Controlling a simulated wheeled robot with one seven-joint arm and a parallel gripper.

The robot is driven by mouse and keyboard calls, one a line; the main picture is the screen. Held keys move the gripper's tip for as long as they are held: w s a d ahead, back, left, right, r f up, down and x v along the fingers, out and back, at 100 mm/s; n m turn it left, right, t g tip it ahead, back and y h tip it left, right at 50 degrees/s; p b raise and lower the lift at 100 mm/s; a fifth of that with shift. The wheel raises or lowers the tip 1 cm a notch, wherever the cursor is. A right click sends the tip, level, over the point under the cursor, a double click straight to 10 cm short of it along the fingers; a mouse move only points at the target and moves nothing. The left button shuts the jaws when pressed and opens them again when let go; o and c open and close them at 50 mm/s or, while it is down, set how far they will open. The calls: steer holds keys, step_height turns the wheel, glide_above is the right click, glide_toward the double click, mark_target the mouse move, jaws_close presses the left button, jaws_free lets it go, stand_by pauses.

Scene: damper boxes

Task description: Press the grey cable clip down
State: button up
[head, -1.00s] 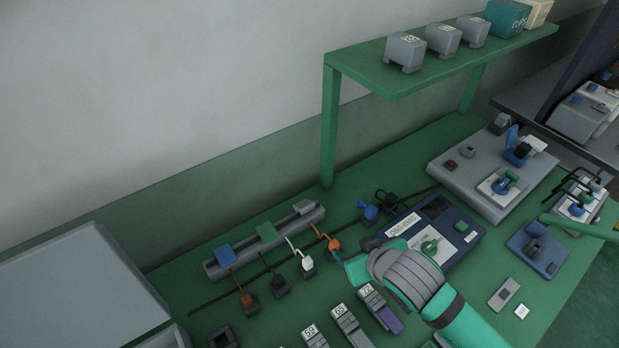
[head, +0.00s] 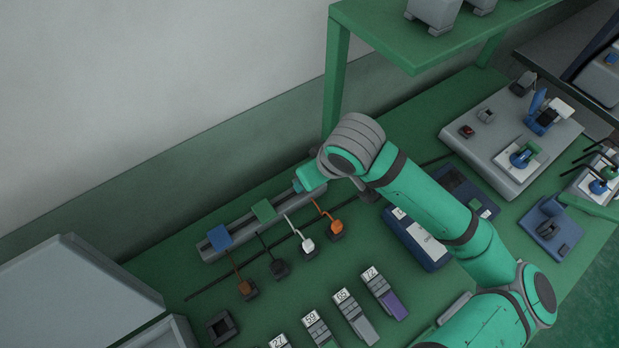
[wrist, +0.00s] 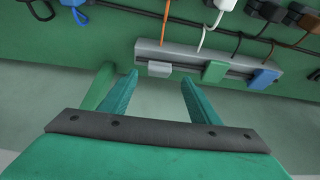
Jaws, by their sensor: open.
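The grey cable clip (wrist: 159,68) shows in the wrist view at the left end of the grey rail (wrist: 190,58). Its small block sits at the rail's near edge, between my fingertips in the picture. My gripper (wrist: 158,78) is open and empty, its fingers on either side of the clip in the picture; I cannot tell whether they touch it. In the head view my gripper (head: 299,186) is over the rail's right end (head: 213,256) and hides the grey clip.
A green clip (head: 263,210) and a blue clip (head: 220,237) sit along the rail. An orange cable (head: 321,211) and a white cable (head: 293,227) run to it. The shelf post (head: 335,80) stands close behind my gripper. Numbered devices (head: 354,316) lie in front.

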steer(key=shift+x, duration=2.65)
steer(key=shift+c, duration=0.7)
steer(key=c, duration=0.9)
